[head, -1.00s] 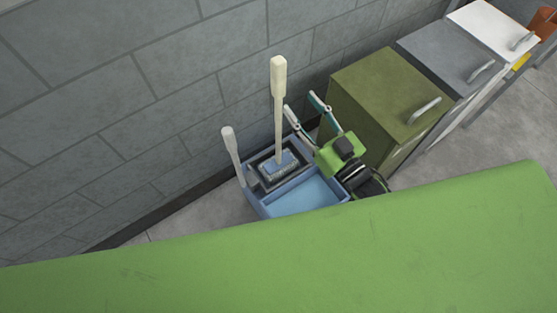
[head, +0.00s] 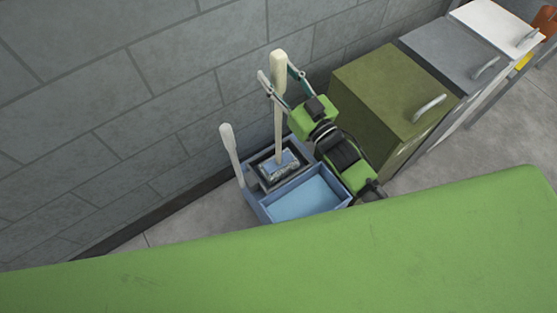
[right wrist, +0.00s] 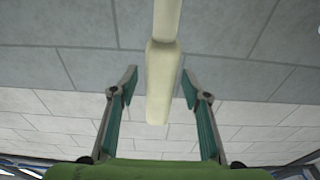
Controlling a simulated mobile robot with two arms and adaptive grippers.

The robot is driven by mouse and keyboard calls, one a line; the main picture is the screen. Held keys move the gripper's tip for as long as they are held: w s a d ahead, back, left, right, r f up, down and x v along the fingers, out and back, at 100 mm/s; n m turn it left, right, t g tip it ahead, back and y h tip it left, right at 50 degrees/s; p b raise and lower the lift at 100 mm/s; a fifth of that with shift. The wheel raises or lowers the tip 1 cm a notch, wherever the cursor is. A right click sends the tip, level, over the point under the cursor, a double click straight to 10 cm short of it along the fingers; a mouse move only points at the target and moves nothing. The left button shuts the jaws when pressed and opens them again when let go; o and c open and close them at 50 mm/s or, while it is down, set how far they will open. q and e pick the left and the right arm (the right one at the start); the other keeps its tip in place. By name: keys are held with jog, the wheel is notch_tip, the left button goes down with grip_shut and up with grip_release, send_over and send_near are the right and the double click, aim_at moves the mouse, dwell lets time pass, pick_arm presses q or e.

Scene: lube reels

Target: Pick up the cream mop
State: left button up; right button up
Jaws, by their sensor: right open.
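The cream mop (head: 278,110) stands upright in the blue bucket (head: 262,207), its blue-grey head resting in the dark wringer part. My right gripper (head: 277,75) is open at the thick upper grip of the mop, with one finger to each side of it. In the right wrist view the mop's grip (right wrist: 161,75) lies between the open fingers (right wrist: 160,82), with visible gaps on both sides. My left gripper is in neither view.
A pale lever handle (head: 231,150) rises from the bucket's left side. A grey block wall (head: 120,110) is close behind. An olive cabinet (head: 390,90) stands to the right, with grey (head: 445,50) and white (head: 490,22) ones beyond. A green surface (head: 280,260) fills the foreground.

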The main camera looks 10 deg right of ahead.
grip_shut()
jog(key=shift+r, duration=0.1)
